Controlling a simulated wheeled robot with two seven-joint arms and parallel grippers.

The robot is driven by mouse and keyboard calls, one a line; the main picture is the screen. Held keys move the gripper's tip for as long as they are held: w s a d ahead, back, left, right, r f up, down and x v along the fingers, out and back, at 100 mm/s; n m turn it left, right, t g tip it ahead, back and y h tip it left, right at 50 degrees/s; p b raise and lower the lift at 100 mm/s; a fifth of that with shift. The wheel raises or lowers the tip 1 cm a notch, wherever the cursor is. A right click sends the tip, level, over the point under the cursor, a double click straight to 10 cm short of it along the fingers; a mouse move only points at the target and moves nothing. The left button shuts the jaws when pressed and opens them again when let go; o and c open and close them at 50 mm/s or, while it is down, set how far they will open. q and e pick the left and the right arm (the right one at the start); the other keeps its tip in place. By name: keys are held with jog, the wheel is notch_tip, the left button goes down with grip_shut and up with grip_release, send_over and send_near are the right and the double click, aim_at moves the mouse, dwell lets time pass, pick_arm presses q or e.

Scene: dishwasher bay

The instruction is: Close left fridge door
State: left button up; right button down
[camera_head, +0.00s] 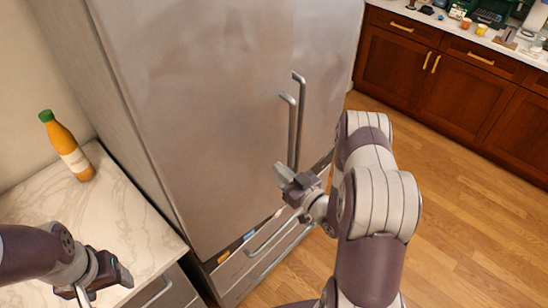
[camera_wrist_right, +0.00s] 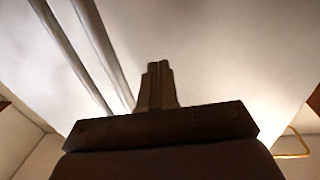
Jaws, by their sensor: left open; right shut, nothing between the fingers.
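The tall steel fridge has a left door (camera_head: 200,120) and a right door (camera_head: 328,70). The left door handle (camera_head: 291,130) and right door handle (camera_head: 301,110) stand close together. The left door looks closed or nearly so; I cannot tell if a small gap remains at its edge. My right gripper (camera_head: 284,176) is shut and empty, near the lower end of the left handle. In the right wrist view its closed fingers (camera_wrist_right: 158,85) point toward pale steel, right of the two handle bars (camera_wrist_right: 92,55). My left gripper (camera_head: 104,286) is open and empty, by the counter's front edge.
A marble counter (camera_head: 110,205) with an orange bottle (camera_head: 67,147) stands left of the fridge. A drawer handle (camera_head: 270,235) juts out below the doors, with small coloured items above it. Wooden cabinets (camera_head: 465,100) line the back right. The wooden floor (camera_head: 470,220) is clear.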

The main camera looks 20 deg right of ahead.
aim_at(268, 156)
jog(key=shift+w+a+r+p, duration=0.15)
jog(key=shift+w+a+p, duration=0.15)
jog(key=shift+w, duration=0.2)
jog(key=shift+w+a+r+p, duration=0.15)
jog(key=shift+w+a, duration=0.15)
jog(key=shift+w, duration=0.15)
jog(key=shift+w+f, duration=0.1)
jog(key=shift+w, duration=0.25)
jog(key=shift+w+d+f, duration=0.15)
jog(key=shift+w+f, duration=0.05)
jog(key=shift+w, duration=0.1)
jog(key=w+b, duration=0.1)
jog(key=w+n+y+b, duration=0.1)
jog(key=w+y+b, duration=0.1)
jog(key=b, duration=0.1)
jog(key=shift+w+a+f+n+g, duration=0.2)
jog(key=shift+a+n+g, duration=0.1)
jog(key=shift+a+g, duration=0.1)
jog(key=shift+w+r, duration=0.1)
jog(key=shift+r, duration=0.3)
